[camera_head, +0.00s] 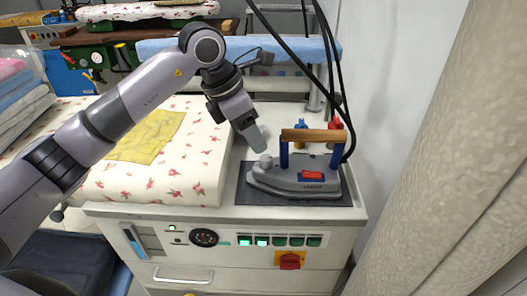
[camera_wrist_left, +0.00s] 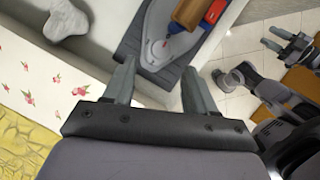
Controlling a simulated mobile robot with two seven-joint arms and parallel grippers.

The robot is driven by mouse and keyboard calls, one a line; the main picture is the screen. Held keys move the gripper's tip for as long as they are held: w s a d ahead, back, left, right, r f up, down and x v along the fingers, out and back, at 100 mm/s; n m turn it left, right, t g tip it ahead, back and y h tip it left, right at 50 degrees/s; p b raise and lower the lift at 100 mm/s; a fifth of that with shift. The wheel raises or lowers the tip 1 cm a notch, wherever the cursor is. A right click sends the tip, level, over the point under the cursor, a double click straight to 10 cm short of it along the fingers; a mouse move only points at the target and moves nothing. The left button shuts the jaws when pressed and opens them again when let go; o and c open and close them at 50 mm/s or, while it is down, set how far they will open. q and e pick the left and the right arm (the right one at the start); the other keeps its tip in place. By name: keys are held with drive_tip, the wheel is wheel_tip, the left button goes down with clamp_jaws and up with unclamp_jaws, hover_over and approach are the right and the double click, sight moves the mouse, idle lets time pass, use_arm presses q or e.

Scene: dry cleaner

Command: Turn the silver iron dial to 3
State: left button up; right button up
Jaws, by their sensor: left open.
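The silver-grey iron (camera_head: 300,177) with a wooden handle (camera_head: 312,135) on blue posts stands on a dark mat (camera_head: 292,198) on the white machine's top. A small round grey knob (camera_head: 265,161) sits at its left end; no numbers can be read on it. My left gripper (camera_head: 261,146) points down just above and left of this knob. In the left wrist view the left gripper (camera_wrist_left: 158,66) is open and empty, with the iron (camera_wrist_left: 158,35) beyond its fingertips.
A flowered padded board (camera_head: 190,180) with a yellow cloth (camera_head: 150,140) lies to the left. Black cables (camera_head: 328,60) hang down behind the iron. A white wall (camera_head: 395,80) is close on the right.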

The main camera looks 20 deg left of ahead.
sight(266, 158)
use_arm(q)
drive_tip(key=x, duration=0.7)
drive_tip(key=shift+s, duration=0.1)
drive_tip(key=c, duration=1)
